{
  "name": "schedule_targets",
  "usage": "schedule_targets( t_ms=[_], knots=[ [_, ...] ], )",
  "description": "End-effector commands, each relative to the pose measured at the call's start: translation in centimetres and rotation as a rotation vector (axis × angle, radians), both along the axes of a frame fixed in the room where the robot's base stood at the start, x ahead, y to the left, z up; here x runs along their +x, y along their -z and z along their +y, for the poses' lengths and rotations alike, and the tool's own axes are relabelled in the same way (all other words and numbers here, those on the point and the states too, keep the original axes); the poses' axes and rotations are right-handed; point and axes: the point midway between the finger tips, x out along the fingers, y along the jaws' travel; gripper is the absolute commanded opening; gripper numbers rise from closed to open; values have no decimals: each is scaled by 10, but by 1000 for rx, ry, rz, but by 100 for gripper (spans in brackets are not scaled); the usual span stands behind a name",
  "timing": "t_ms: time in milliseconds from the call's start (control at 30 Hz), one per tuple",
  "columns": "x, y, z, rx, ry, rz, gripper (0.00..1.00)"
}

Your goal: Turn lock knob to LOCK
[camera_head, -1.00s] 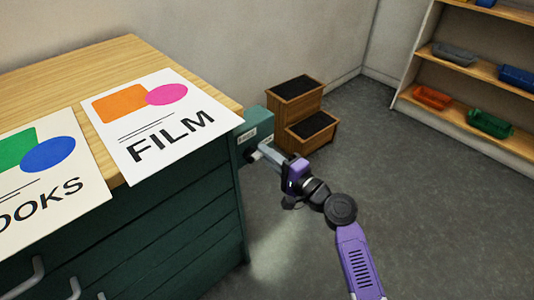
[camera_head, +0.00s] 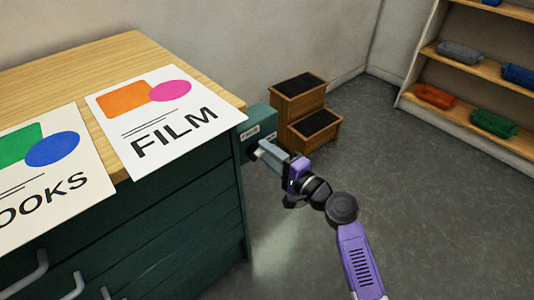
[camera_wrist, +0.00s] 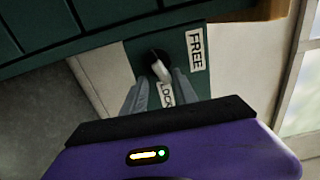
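In the wrist view, a dark green plate (camera_wrist: 190,30) carries a lock knob (camera_wrist: 158,64) with a dark round base and a pale lever. The lever points down the picture, toward the LOCK label (camera_wrist: 166,95). The FREE label (camera_wrist: 196,50) is at the upper right of the plate. My gripper (camera_wrist: 162,78) is at the knob, with its two grey fingers apart on either side of the lever's end; contact cannot be told. In the head view my gripper (camera_head: 262,152) reaches the green box (camera_head: 258,125) at the cabinet's right side; the knob is not clear there.
The green cabinet (camera_head: 190,215) has a wooden top (camera_head: 90,75) with FILM (camera_head: 160,120) and BOOKS (camera_head: 45,170) posters. A wooden step stool (camera_head: 300,102) stands behind my gripper. Shelves with bins (camera_head: 475,70) are at the right. Grey floor (camera_head: 430,200) is clear.

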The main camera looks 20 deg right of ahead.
Motion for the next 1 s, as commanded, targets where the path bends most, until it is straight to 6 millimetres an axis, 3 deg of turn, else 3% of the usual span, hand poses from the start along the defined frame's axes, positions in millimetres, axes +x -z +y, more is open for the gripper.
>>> schedule_targets(
  t_ms=[267,700,1000],
  knots=[
    [-3,0,-2,0,3,-1,35],
    [-64,0,-21,0,2,1,35],
    [-75,0,-25,0,1,-1,35]
  ],
)
